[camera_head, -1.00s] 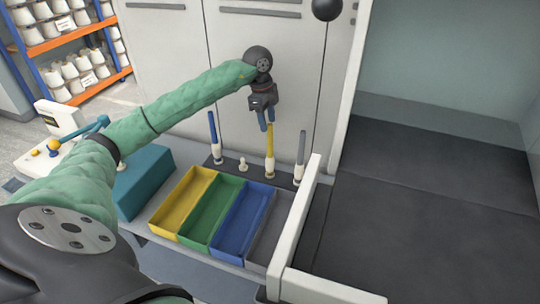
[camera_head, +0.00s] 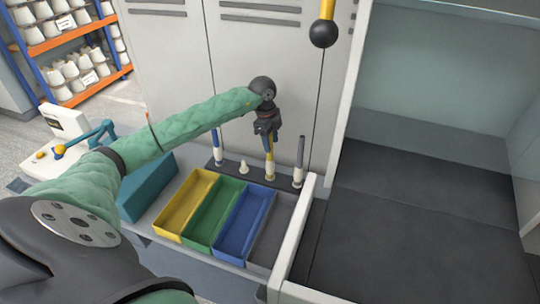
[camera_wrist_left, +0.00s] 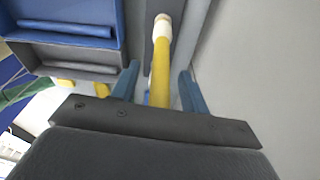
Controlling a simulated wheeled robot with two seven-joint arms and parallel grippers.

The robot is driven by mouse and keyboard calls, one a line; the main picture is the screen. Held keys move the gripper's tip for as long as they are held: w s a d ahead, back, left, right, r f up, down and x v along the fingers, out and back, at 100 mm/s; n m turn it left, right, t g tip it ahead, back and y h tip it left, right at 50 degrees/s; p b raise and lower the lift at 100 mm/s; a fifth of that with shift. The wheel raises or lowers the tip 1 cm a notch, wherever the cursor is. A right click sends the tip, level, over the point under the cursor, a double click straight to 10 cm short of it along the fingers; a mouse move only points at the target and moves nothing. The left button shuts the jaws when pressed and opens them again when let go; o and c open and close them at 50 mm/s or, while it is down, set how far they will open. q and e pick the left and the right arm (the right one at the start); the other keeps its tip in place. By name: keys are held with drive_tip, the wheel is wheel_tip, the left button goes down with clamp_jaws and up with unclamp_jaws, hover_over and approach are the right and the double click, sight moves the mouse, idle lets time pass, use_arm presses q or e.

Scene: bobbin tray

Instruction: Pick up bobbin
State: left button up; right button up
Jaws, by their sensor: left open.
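A dark rack (camera_head: 232,172) stands behind the coloured bins and carries upright bobbins. The yellow bobbin (camera_head: 270,166) has a white lower part. A blue bobbin (camera_head: 218,149) stands to its left and a grey bobbin (camera_head: 299,160) to its right. My left gripper (camera_head: 268,145) is over the upper end of the yellow bobbin. In the left wrist view, its two blue fingers (camera_wrist_left: 158,85) are open, one on each side of the yellow shaft (camera_wrist_left: 160,70). I see gaps beside the shaft there. My right gripper is out of view.
A yellow bin (camera_head: 166,231), a green bin (camera_head: 197,243), a blue bin (camera_head: 230,254) and a grey bin (camera_head: 262,264) sit in front of the rack. A teal box (camera_head: 148,188) is to their left. A white panel edge (camera_head: 298,232) borders the right side. Lockers stand behind.

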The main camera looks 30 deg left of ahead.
use_arm(q)
clamp_jaws()
drive_tip(key=shift+r, duration=0.1)
